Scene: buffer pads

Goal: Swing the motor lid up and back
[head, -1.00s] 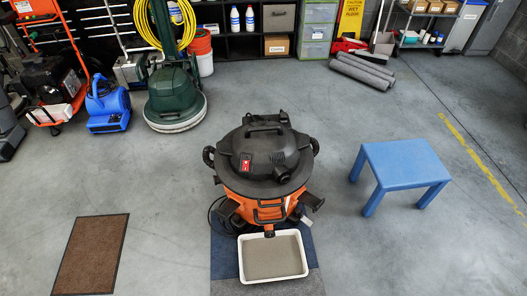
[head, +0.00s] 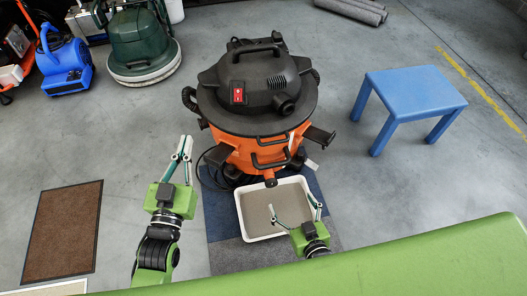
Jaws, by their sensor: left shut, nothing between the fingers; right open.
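The motor lid (head: 262,84) is the black domed top of the wet vacuum. It has a handle on top, a red switch panel at the front and a round port at front right. It sits closed on the orange tank (head: 250,152). My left gripper (head: 186,138) is shut and empty, in front and to the left of the tank, apart from it. My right gripper (head: 294,207) is open and empty, over the white tray (head: 243,220) in front of the tank. Nothing covers the lid.
The tray lies on blue and grey mats. A blue stool (head: 410,95) stands to the right. A brown mat (head: 62,230) lies at left. A green floor machine (head: 142,45) and a blue blower (head: 64,62) stand at back left. Floor on both sides of the vacuum is free.

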